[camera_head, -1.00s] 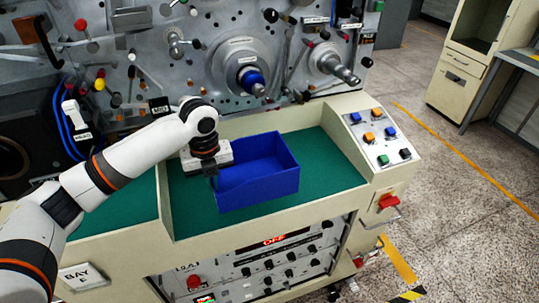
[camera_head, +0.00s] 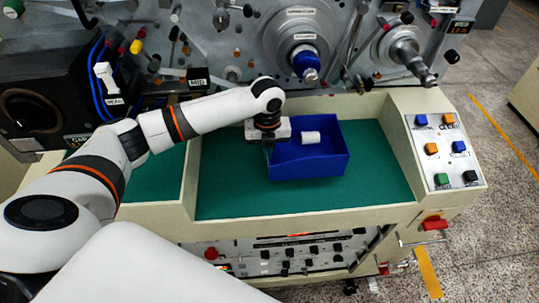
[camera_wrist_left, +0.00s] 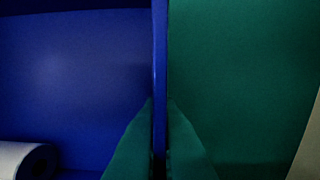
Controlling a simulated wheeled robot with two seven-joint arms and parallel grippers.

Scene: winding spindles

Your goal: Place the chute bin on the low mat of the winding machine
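The blue chute bin (camera_head: 308,167) is upright over the green low mat (camera_head: 232,190) of the winding machine. I cannot tell for sure whether its base touches the mat. A white roll (camera_head: 310,137) lies inside it, and the roll also shows in the left wrist view (camera_wrist_left: 22,160). My left gripper (camera_head: 268,146) is at the bin's left wall. In the left wrist view the wall stands between the fingers of my left gripper (camera_wrist_left: 159,108), which close on it from both sides. The fingertips are partly hidden in the head view. My right gripper is not in view.
The machine's face (camera_head: 240,40) with spindles rises behind the mat. A button panel (camera_head: 447,150) stands to the right, and a cream divider (camera_head: 190,180) borders the mat on the left. Bare mat shows left, right and in front of the bin.

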